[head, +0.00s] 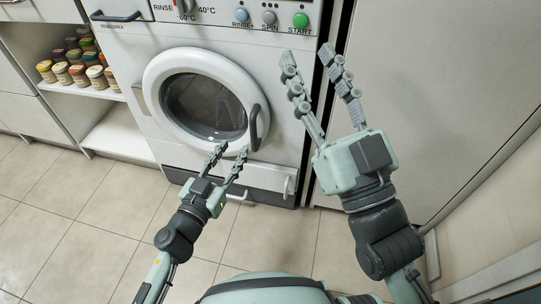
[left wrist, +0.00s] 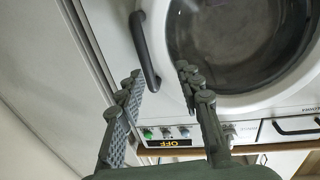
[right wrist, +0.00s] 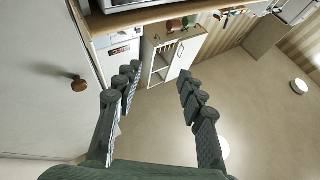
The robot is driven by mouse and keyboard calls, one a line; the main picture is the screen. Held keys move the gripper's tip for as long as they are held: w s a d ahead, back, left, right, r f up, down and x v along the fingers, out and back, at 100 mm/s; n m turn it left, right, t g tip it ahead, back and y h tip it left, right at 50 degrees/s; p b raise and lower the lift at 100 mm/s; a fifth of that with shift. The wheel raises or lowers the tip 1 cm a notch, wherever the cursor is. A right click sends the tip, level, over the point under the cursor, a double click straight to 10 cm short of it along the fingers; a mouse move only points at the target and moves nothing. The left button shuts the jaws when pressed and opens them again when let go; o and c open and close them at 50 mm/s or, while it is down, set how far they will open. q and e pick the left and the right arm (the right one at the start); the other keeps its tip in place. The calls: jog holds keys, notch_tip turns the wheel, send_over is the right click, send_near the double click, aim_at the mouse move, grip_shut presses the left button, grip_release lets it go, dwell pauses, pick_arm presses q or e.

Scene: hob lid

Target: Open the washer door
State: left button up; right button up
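The washer (head: 280,90) has a round white door (head: 158,62) with dark glass. The door looks closed against the front. Its dark curved handle (head: 255,127) is on the right side of the rim. My left gripper (head: 232,150) is open just below the handle in the head view. In the left wrist view, the handle (left wrist: 141,45) has its lower end showing between my open fingers (left wrist: 160,72); contact cannot be told. My right gripper (head: 311,57) is open and empty, right of the washer. It also shows open in the right wrist view (right wrist: 160,75).
Shelves (head: 75,87) with several small jars stand left of the washer. A plain white panel (head: 430,90) is on the right. The tiled floor (head: 90,215) in front is clear. The left wrist view shows the washer's display (left wrist: 170,143) reading OFF.

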aim_at(252, 136)
pick_arm(q)
jog(key=shift+m+h, duration=0.3)
jog(key=shift+h, duration=0.3)
jog(key=x, duration=0.2)
jog(key=d+x, duration=0.1)
jog(key=x, duration=0.5)
jog(key=shift+s+d+f, duration=0.2)
jog(key=shift+s+d, duration=0.1)
jog(key=shift+d, duration=0.05)
pick_arm(e)
jog(key=shift+s+d+r+t+y, duration=0.15)
jog(key=shift+s+r+t, duration=0.25)
jog(key=shift+r, duration=0.2)
jog(key=shift+s+d+r+t+y, duration=0.15)
jog(key=shift+s+r+t, duration=0.2)
jog(key=shift+r, duration=0.2)
pick_arm(q)
jog(key=shift+c, duration=0.5)
grip_shut()
